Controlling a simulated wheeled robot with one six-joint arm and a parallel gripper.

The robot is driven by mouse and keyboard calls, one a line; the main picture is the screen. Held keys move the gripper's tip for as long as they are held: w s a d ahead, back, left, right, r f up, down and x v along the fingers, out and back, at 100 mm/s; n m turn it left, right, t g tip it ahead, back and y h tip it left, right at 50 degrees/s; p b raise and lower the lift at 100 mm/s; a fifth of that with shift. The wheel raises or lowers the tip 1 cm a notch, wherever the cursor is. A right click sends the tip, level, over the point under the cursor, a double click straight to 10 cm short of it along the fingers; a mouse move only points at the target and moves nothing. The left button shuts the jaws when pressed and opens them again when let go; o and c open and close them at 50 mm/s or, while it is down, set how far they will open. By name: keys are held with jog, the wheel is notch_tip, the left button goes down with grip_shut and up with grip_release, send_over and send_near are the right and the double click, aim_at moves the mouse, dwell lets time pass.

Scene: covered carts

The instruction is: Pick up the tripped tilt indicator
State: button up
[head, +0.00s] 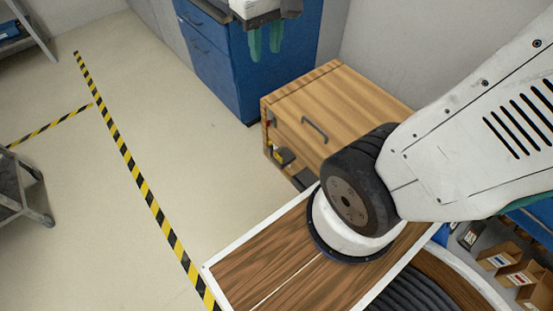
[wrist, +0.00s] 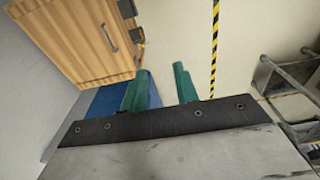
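My gripper (head: 265,45) is at the top of the head view, in front of a blue cabinet. Its two green fingers stand apart with nothing between them, and the wrist view shows the same open gap (wrist: 160,88). A wooden covered cart (head: 345,100) with a dark handle on its lid stands below and to the right of the gripper. Small items sit at its left open side, among them a yellow-and-black one (head: 283,155) and a red one (head: 270,121). They are too small to tell whether any is a tilt indicator. The gripper is apart from the cart.
The blue cabinet (head: 215,55) stands behind the cart. Yellow-black floor tape (head: 130,160) crosses open floor at left. A grey metal cart (wrist: 290,75) is at the right of the wrist view. Small boxes (head: 515,275) sit at lower right.

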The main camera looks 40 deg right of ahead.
jog(key=w+d+f, duration=0.5)
jog(key=w+f, duration=0.5)
jog(key=f, duration=0.3)
jog(key=w+d+f, duration=0.5)
jog(key=w+f, duration=0.6)
jog(key=f, duration=0.2)
send_over(278, 155)
jog(key=w+a, duration=0.1)
jog(key=w, duration=0.5)
notch_tip(278, 155, down, 18)
jog(key=shift+g, duration=0.5)
jog(key=s+f, duration=0.2)
jog(key=f, duration=0.6)
jog(key=s+f, duration=0.2)
jog(key=f, duration=0.6)
jog(key=s+d+f, duration=0.1)
jog(key=f, duration=0.7)
jog(key=shift+s+d+f, duration=0.1)
jog(key=shift+s+f, duration=0.2)
jog(key=shift+s, duration=0.1)
jog(key=shift+f, duration=0.4)
grip_shut()
